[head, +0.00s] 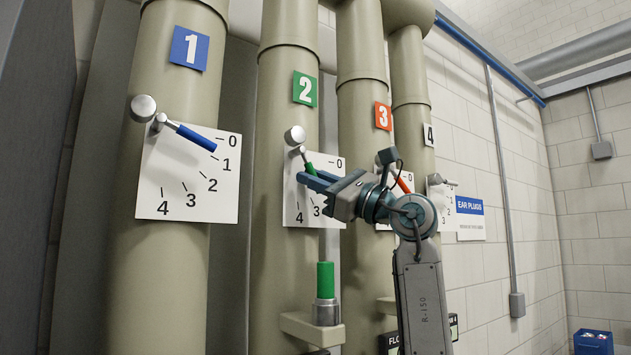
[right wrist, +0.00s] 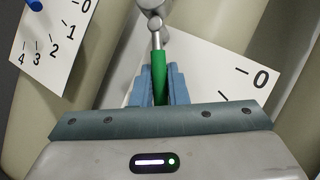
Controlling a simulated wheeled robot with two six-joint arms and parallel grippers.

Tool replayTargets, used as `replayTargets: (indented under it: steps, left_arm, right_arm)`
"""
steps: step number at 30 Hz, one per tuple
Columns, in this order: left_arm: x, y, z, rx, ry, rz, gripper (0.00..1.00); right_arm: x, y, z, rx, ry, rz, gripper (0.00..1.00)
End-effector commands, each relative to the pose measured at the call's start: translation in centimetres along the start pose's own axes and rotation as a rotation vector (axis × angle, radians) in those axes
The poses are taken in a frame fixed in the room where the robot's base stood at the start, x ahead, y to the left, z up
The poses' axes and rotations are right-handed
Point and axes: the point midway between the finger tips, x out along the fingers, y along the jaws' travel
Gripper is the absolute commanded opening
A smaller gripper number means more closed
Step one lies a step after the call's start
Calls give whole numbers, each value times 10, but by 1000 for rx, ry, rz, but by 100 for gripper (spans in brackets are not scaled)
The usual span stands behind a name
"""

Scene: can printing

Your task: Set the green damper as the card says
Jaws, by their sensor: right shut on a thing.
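The green damper's lever has a green handle (head: 310,168) and a pale round hub (head: 295,136), on the pipe with the green "2" plate (head: 305,89). Its white scale card (head: 290,208) runs from 0 at upper right to 4 at lower left. My right gripper (head: 304,177) is shut on the green handle. In the right wrist view the green handle (right wrist: 159,75) sits between the blue fingers (right wrist: 159,92). The lever slopes down and right in the head view; the gripper hides the middle marks, so its exact mark is unclear. My left gripper is not in view.
A blue lever (head: 197,137) on pipe 1 stands near mark 1. An orange lever (head: 403,185) on pipe 3 is partly behind my right arm. A green cylinder (head: 325,280) stands on a bracket below. A dark sign (head: 390,344) is mostly hidden.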

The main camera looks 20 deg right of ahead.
Motion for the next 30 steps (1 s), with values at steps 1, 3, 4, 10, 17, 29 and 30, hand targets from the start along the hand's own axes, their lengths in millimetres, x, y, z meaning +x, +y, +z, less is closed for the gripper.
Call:
replayTargets:
  steps: [1,3,4,10,17,29,30]
  left_arm:
    - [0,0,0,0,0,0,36]
    - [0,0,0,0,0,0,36]
    - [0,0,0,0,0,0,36]
    - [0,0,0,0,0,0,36]
    - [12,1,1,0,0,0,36]
    - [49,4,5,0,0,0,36]
    - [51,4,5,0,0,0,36]
  right_arm:
    - [0,0,-1,1,1,1,19]
    - [0,0,-1,1,1,1,33]
    - [0,0,-1,1,1,1,35]
    - [0,0,0,0,1,1,35]
    - [-18,1,-3,-3,1,-2,35]
    - [-93,1,-4,-2,1,-1,35]
    - [-98,1,-3,-2,2,-2,35]
